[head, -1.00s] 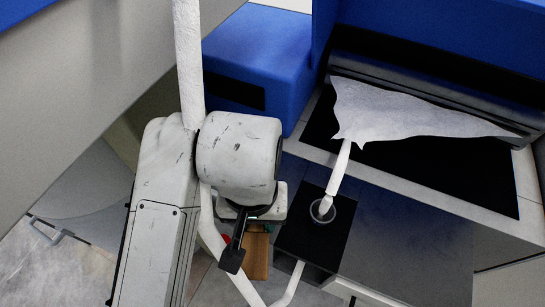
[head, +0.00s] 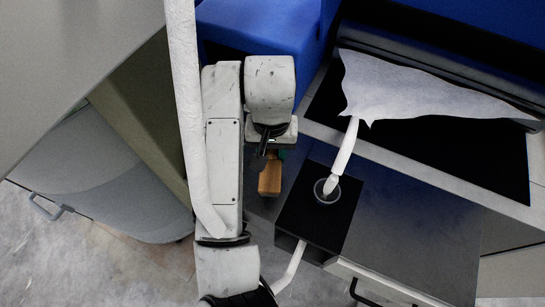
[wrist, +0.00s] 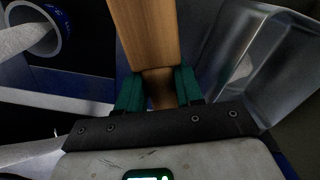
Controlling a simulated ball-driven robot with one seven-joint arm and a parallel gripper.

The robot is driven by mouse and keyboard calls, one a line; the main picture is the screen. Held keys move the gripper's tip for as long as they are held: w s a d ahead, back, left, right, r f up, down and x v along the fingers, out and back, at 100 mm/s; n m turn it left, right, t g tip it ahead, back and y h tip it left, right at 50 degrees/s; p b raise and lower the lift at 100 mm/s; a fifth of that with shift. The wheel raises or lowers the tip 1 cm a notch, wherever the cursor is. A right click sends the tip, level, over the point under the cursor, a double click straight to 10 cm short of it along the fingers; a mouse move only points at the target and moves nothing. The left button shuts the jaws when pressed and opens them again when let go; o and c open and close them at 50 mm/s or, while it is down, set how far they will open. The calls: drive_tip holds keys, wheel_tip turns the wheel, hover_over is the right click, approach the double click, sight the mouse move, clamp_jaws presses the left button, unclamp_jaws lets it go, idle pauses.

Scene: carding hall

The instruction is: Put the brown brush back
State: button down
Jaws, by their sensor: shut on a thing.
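The brown brush shows as a brown wooden block (wrist: 148,40) in the wrist view, with its narrower neck between the green fingers of my gripper (wrist: 158,90). My gripper is shut on it. In the head view the brush (head: 270,179) hangs below my gripper (head: 272,152), left of the black square plate. The rest of the brush lies outside the wrist view, and no bristles show. I cannot make out a holder for the brush.
A grey rounded cart (head: 110,170) stands at left.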

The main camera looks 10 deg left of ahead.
sight(272, 158)
drive_tip(key=shift+w+f, duration=0.15)
drive_tip(key=shift+f, duration=0.05)
drive_tip(key=shift+w+f+p, duration=0.15)
drive_tip(key=shift+f+p, duration=0.2)
drive_tip(key=shift+f, duration=1.4)
drive_tip(key=shift+f, duration=0.1)
drive_tip(key=c, duration=0.7)
unclamp_jaws()
drive_tip(key=shift+c, duration=0.2)
wheel_tip(272, 158, up, 12)
drive_tip(key=shift+r+p, duration=0.15)
drive_tip(key=shift+p, duration=0.2)
